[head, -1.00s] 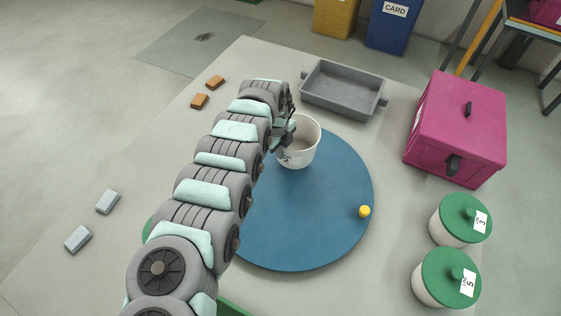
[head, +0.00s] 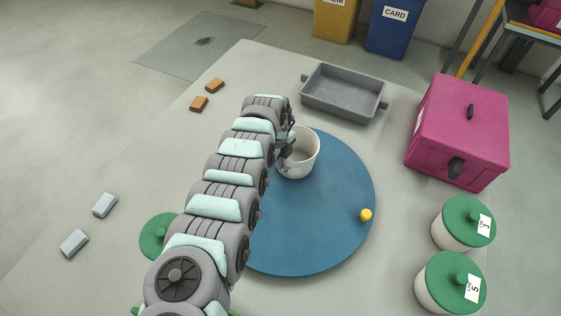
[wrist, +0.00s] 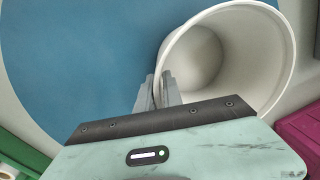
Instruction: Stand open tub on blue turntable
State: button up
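The open tub (head: 303,158) is white, lidless and roughly upright, at the far edge of the blue turntable (head: 320,220) in the head view. I cannot tell whether its base touches the turntable. In the wrist view the tub (wrist: 275,60) shows its open mouth and inside. My gripper (wrist: 157,92) is closed on the tub's wall at the rim, one finger inside and one outside. In the head view my gripper (head: 286,147) is at the tub's left side, partly hidden by my arm. My arm also covers the turntable's left part.
A yellow knob (head: 366,215) stands on the turntable's right edge. Two green-lidded tubs (head: 462,222) and a pink box (head: 458,130) are on the right. A grey tray (head: 343,93) lies behind. A green lid (head: 155,236) shows left of my arm. The turntable's middle is clear.

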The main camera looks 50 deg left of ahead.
jog(key=shift+o, duration=1.2)
jog(key=shift+r, duration=0.1)
